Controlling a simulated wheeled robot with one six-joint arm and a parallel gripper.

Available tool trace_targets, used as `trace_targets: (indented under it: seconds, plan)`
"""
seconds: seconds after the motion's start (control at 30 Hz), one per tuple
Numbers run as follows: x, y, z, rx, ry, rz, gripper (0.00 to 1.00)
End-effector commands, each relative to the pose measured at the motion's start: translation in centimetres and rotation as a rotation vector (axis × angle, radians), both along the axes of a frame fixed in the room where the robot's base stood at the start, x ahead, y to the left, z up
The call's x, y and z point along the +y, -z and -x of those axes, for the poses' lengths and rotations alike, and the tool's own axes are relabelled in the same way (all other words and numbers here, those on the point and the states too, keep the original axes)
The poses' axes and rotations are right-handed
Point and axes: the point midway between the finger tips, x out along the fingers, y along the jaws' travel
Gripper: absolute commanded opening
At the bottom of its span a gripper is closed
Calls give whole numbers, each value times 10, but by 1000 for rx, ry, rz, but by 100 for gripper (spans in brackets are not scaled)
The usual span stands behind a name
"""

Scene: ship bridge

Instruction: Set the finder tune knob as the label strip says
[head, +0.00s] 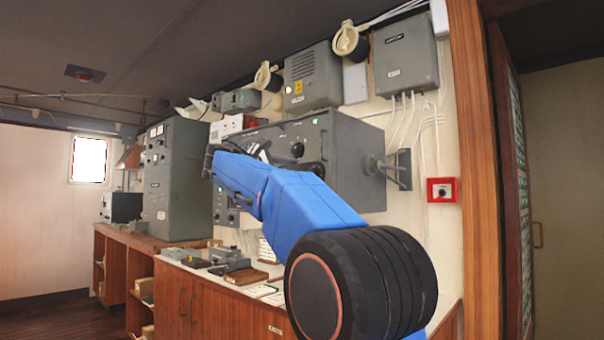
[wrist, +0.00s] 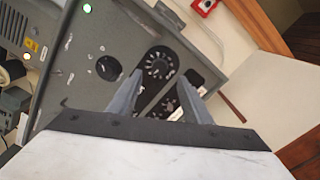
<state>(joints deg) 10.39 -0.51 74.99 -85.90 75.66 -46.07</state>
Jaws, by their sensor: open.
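The grey wall unit (head: 345,150) carries knobs and dials on its front, which also shows tilted in the wrist view (wrist: 82,85). In the wrist view, a black round dial with pale markings (wrist: 158,64) lies between and beyond the open fingertips of my gripper (wrist: 160,78). A second marked dial (wrist: 166,104) shows between the fingers, and a plain black knob (wrist: 108,67) lies to the left. Small white strips sit by the dials; their writing is unreadable. I cannot tell which is the finder tune knob. No contact is visible. In the head view my arm hides much of the front.
A tall grey cabinet (head: 173,185) stands to the left on a wooden counter. Small devices (head: 228,262) and papers lie on the counter below. A red call box (head: 443,190) and a bracket (head: 398,170) are on the wall at right.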

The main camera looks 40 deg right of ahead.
Motion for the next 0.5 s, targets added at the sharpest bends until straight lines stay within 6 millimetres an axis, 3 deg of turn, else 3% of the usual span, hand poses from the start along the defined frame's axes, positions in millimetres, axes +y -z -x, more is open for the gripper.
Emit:
trace_targets:
  seconds: [0.5]
  plan:
    - [81, 0, 5, 0, -3, 1, 45]
